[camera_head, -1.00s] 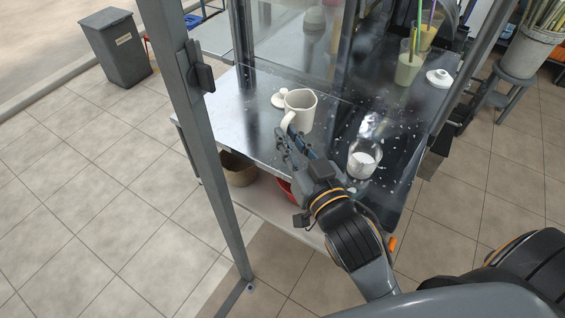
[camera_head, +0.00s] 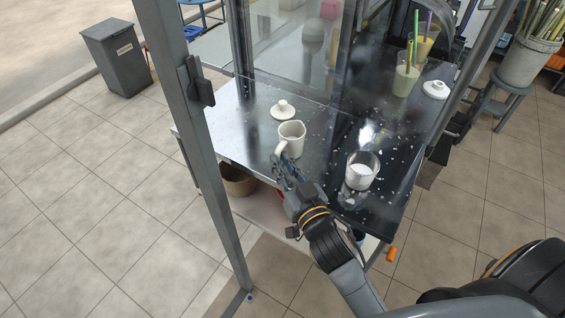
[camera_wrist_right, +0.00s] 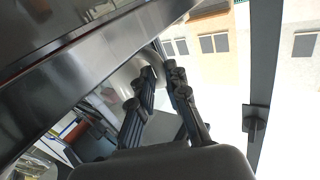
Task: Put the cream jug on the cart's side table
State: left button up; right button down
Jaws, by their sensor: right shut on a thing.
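The cream jug (camera_head: 292,134), a white jug with a spout and a handle on its left, is upright over the pale steel part of the cart's metal top (camera_head: 237,126), near its front edge. I cannot tell whether its base touches the metal. My right gripper (camera_head: 284,166) reaches up from the front and is shut on the jug's handle; the fingers hide part of the handle. In the right wrist view the gripper's dark fingers (camera_wrist_right: 164,82) show close up, and the jug is hard to make out. My left gripper is not in view.
A white lid (camera_head: 283,110) lies behind the jug. A glass of white stuff (camera_head: 361,171) stands to its right on the dark, speckled part. A metal post (camera_head: 196,140) rises at the left. Glass panels stand behind, and drinks with straws (camera_head: 406,78) stand farther back.

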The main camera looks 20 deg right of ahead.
jog(key=shift+f, duration=0.1)
jog(key=c, duration=1.3)
grip_release()
jog(key=shift+c, duration=0.2)
jog(key=shift+r, duration=0.2)
jog(key=shift+s+f, duration=0.15)
jog(key=shift+s, duration=0.15)
jog(key=s+b, duration=0.3)
jog(key=s, duration=0.8)
jog(key=shift+s+d, duration=0.2)
jog(key=shift+d, duration=0.15)
